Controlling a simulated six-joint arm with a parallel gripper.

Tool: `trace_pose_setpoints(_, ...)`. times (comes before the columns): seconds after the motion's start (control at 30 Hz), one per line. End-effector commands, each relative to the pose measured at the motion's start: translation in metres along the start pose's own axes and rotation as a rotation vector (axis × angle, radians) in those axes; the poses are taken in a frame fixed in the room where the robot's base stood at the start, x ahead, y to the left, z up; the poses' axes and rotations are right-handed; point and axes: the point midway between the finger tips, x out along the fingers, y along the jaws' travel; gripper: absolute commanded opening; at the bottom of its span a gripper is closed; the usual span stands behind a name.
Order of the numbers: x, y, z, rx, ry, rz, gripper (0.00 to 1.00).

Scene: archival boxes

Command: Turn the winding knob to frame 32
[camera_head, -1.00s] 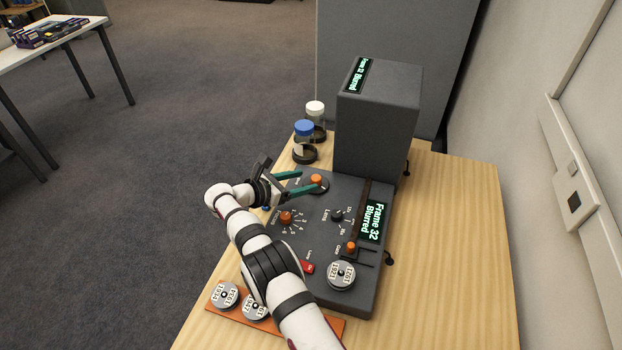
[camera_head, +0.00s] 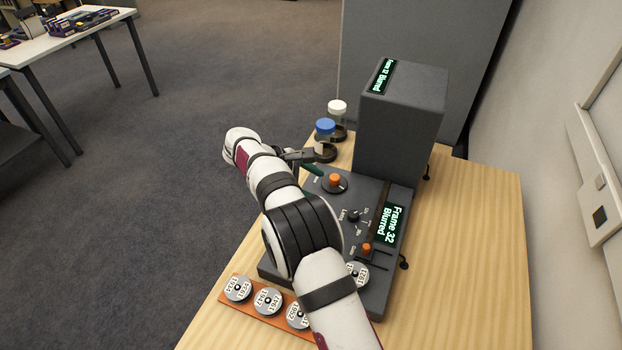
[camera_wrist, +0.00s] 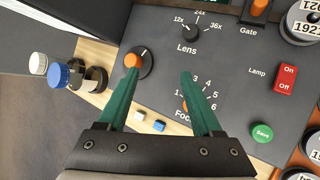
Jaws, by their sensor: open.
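The orange-capped winding knob (camera_head: 335,181) sits on the dark machine's panel, in front of its tall housing; its label is not readable. In the wrist view this knob (camera_wrist: 133,62) stands by the left fingertip. The display (camera_head: 388,224) reads "Frame 32 Blurred". My gripper (camera_head: 312,168) is open and empty, up and left of the knob in the head view, partly hidden by my arm. In the wrist view the gripper (camera_wrist: 158,78) has its green fingers spread, with bare panel between the tips. The focus knob (camera_wrist: 187,105) is partly hidden behind the right finger.
Jars with blue (camera_head: 325,126) and white lids stand left of the housing (camera_head: 400,130). Labelled reels lie on an orange tray (camera_head: 236,278). The tabletop's right is clear.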

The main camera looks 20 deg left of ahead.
Motion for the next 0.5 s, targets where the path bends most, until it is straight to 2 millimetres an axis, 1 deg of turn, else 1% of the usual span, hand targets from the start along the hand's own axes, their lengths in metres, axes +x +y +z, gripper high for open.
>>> trace_pose_setpoints(0.03, 0.002, 0.011, 0.023, 0.278, 0.103, -0.091, 0.67)
trace_pose_setpoints(0.07, 0.001, 0.017, 0.033, 0.465, 0.169, -0.153, 0.67)
trace_pose_setpoints(0.1, -0.003, 0.025, 0.044, 0.698, 0.246, -0.232, 0.67)
trace_pose_setpoints(0.2, -0.017, 0.049, 0.07, 1.155, 0.382, -0.388, 0.67)
trace_pose_setpoints(0.23, -0.021, 0.055, 0.075, 1.248, 0.408, -0.421, 0.67)
trace_pose_setpoints(0.3, -0.025, 0.063, 0.082, 1.381, 0.445, -0.472, 0.67)
trace_pose_setpoints(0.37, -0.023, 0.065, 0.081, 1.422, 0.454, -0.49, 0.67)
trace_pose_setpoints(0.47, -0.007, 0.063, 0.07, 1.422, 0.453, -0.492, 0.67)
trace_pose_setpoints(0.5, 0.002, 0.062, 0.063, 1.421, 0.452, -0.492, 0.67)
